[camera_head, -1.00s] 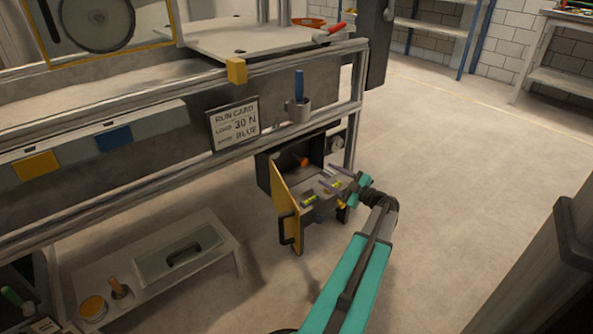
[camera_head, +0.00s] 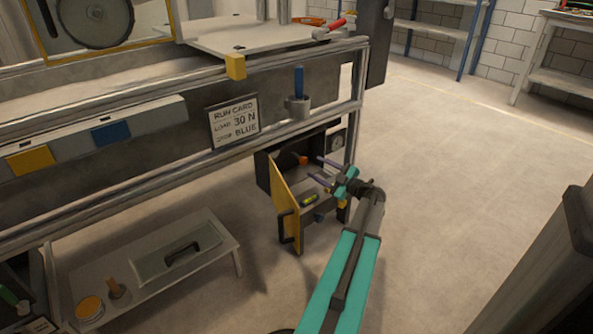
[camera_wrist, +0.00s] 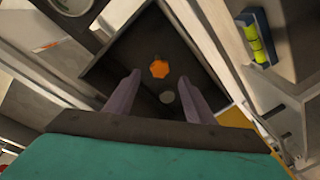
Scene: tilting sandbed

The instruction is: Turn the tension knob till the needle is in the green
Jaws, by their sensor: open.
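The orange knob (camera_head: 303,160) sits inside an open dark box under the bench. In the wrist view the orange knob (camera_wrist: 159,69) is lobed and lies just beyond and between my fingertips. My gripper (camera_head: 313,166) is open and points into the box, its two fingers apart and empty. In the wrist view my gripper (camera_wrist: 159,79) straddles the line to the knob; I see no contact. A round dial (camera_head: 337,141) is beside the box; its needle and any green band are too small to read. The dial (camera_wrist: 72,4) is cut off in the wrist view.
The box's yellow-edged door (camera_head: 286,213) hangs open on the left, with a black handle. A green level vial (camera_wrist: 254,37) is close on the right in the wrist view. A bench post (camera_head: 354,125) stands right of the box. Floor to the right is clear.

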